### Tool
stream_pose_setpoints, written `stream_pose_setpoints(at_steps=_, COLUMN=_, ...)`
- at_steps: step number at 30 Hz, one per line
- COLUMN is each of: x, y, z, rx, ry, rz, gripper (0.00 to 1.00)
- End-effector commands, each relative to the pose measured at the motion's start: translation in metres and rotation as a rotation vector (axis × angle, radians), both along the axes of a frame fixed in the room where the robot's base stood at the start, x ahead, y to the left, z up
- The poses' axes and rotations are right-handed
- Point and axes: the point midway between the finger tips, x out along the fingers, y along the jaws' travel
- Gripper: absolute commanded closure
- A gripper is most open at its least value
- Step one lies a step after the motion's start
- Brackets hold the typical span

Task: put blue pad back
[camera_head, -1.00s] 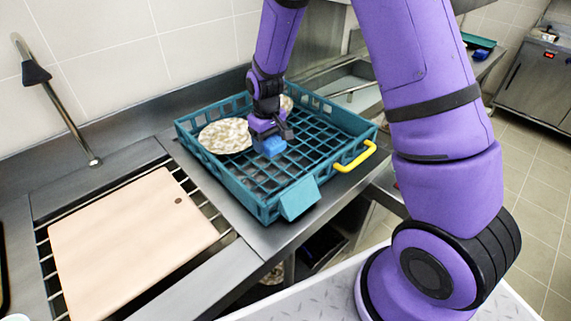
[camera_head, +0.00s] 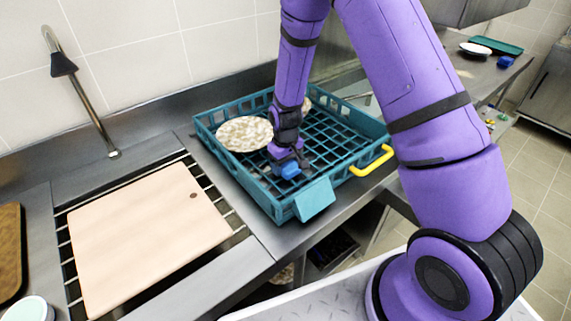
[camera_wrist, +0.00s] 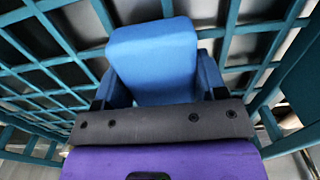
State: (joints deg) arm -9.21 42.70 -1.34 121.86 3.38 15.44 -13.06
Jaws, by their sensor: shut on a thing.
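The blue pad (camera_head: 290,170) is a small block inside the teal crate (camera_head: 318,199). My gripper (camera_head: 295,162) is shut on the pad and reaches down into the crate near its front wall. In the wrist view the blue pad (camera_wrist: 155,62) fills the middle between the fingers, with the teal grid behind it. I cannot tell whether the pad touches the crate floor.
Speckled round plates (camera_head: 243,134) lie at the crate's back left. A yellow handle (camera_head: 372,161) sticks out at its right. A pale board (camera_head: 150,235) covers the sink at left. Another blue item (camera_head: 506,62) and a white plate (camera_head: 475,49) stand far right.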

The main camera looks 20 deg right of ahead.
Motion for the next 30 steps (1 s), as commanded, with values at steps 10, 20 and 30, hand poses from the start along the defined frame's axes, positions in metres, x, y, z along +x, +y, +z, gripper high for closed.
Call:
stream_pose_setpoints(at_steps=10, x=0.0, y=0.0, z=-0.003, rx=0.0, ry=0.0, rz=0.0, gripper=0.09)
stream_pose_setpoints(at_steps=20, x=0.001, y=0.0, z=0.004, rx=0.001, ry=-0.002, rz=0.0, gripper=0.09)
stream_pose_setpoints(at_steps=30, x=0.001, y=0.0, z=0.06, rx=0.001, ry=-0.005, rz=-0.001, gripper=0.09)
